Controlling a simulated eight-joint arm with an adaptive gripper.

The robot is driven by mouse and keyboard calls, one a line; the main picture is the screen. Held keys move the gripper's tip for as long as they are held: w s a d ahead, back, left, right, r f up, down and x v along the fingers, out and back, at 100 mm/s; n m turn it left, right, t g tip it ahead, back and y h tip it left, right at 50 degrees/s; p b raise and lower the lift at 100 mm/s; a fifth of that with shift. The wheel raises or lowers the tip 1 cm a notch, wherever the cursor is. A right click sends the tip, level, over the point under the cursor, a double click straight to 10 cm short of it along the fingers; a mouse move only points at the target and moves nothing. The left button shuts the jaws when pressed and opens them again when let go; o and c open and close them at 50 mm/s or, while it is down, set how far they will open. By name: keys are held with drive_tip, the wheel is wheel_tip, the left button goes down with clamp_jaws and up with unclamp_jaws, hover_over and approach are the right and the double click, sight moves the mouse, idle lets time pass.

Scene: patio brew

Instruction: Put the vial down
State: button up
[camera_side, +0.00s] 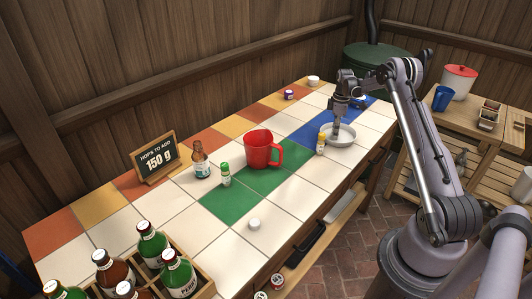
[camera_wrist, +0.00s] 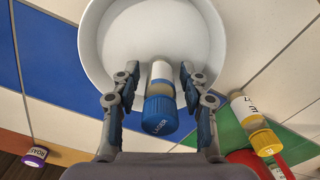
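A vial with a blue cap marked LAGER (camera_wrist: 160,114) and a pale body is between my fingers in the wrist view. Its lower end is over or in a round white dish (camera_wrist: 96,50). A gap shows on each side between my fingers and the vial. My gripper (camera_wrist: 158,76) is open around it. In the side view my gripper (camera_side: 337,124) is low over the same dish (camera_side: 350,141), and the vial cannot be made out there. I cannot tell for sure whether the vial's bottom touches the dish.
A yellow-capped vial (camera_side: 321,146) stands close to the dish's left. A red mug (camera_side: 260,152), green-capped vial (camera_side: 225,176) and brown bottle (camera_side: 200,160) stand further left. A purple-capped jar (camera_side: 289,94) is at the back. A bottle crate (camera_side: 203,278) is at front left.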

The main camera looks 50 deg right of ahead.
wheel_tip(320, 180, up, 12)
drive_tip(key=shift+a+r, duration=0.1)
drive_tip(key=shift+r, duration=0.1)
drive_tip(key=a+r+m+t, duration=0.1)
drive_tip(key=a+r, duration=0.3)
drive_tip(key=a, duration=0.4)
drive_tip(key=a+r+m+t+h, duration=0.1)
drive_tip(key=a+r, duration=0.3)
drive_tip(key=a, duration=0.4)
drive_tip(key=a+r+t, duration=0.1)
drive_tip(key=a+r, duration=0.4)
drive_tip(key=a, duration=0.4)
drive_tip(key=s+a+f+m+t, duration=0.1)
drive_tip(key=s+a+f+t, duration=0.1)
drive_tip(key=s+a, duration=0.4)
drive_tip(key=s+a+f+m+t+y, duration=0.1)
drive_tip(key=s+a+f+m+t, duration=0.1)
drive_tip(key=s+a, duration=0.5)
drive_tip(key=a, duration=0.6)
drive_tip(key=shift+s+a+f, duration=0.25)
drive_tip(key=shift+s+f, duration=0.05)
drive_tip(key=shift+o, duration=0.4)
